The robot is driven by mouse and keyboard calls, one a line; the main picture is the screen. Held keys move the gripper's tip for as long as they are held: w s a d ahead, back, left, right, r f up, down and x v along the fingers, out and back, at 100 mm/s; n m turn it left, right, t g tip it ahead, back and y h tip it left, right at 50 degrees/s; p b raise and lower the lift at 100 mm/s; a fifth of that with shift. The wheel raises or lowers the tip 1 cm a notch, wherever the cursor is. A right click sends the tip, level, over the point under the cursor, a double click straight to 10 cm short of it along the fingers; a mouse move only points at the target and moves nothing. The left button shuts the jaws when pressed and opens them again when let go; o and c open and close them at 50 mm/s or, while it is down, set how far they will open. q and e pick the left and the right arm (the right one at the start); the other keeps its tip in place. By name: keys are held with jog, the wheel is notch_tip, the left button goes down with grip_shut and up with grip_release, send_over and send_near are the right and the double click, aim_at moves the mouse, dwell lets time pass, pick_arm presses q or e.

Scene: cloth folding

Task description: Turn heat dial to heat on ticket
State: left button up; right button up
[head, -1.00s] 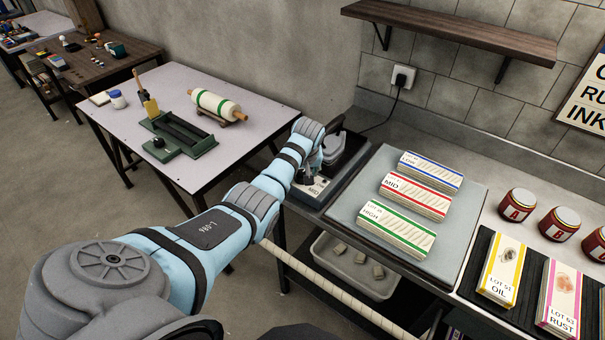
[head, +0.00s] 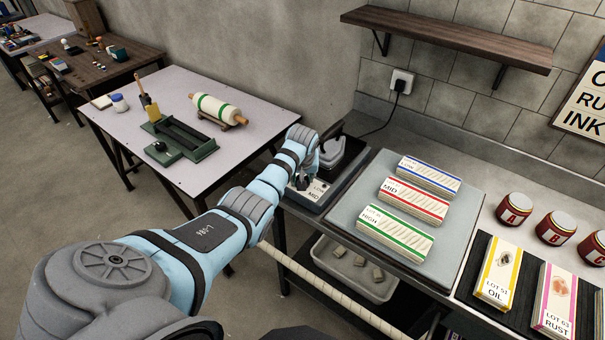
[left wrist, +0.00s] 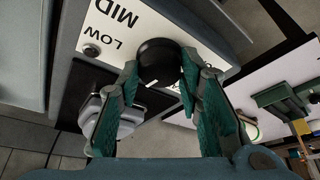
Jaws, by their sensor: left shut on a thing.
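The heat dial (left wrist: 160,60) is a round black knob with a white pointer mark on a white panel (left wrist: 112,32). The panel reads LOW and MID; a third label is mostly hidden by the fingers. My left gripper (left wrist: 160,82) is shut on the dial, a green finger on each side. In the head view, LOW and MID show beside my left gripper (head: 304,180), and the dial is mostly hidden. The white pointer points toward the gripper's palm, away from MID. I cannot make out which thing is the ticket. My right gripper is out of view.
Striped stacks marked LOW (head: 430,175), MID (head: 413,200) and HIGH (head: 395,230) lie on a grey board (head: 458,230). A shelf (head: 450,35) overhangs the back.

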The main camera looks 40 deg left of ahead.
pick_arm(q)
jog(key=shift+s+a+r+m+h+p, duration=0.15)
jog(key=shift+m+h+p, duration=0.15)
jog(key=shift+m+p, duration=0.35)
jog(key=shift+m+t+h, duration=0.3)
jog(key=shift+m, duration=0.75)
jog(key=m, duration=0.1)
jog(key=m+h, duration=0.1)
jog(key=shift+a+f+m, duration=0.1)
jog(key=shift+f+m, duration=0.1)
jog(key=shift+m, duration=0.1)
jog(key=shift+f+m+h+b, duration=0.1)
jog(key=shift+m+h+b, duration=0.3)
jog(key=shift+m+b, duration=0.4)
jog(key=m+h+b, duration=0.1)
jog(key=m+b, duration=0.3)
jog(key=b, duration=0.3)
jog(key=m+h+b, duration=0.2)
jog(key=m+b, duration=0.2)
jog(key=b, duration=0.4)
jog(key=shift+a+f+m+g, duration=0.2)
jog(key=shift+m+g, duration=0.1)
jog(key=shift+g, duration=0.1)
jog(key=shift+r+m+b, duration=0.25)
jog(key=shift+m+b, duration=0.05)
jog(key=shift+b, duration=0.35)
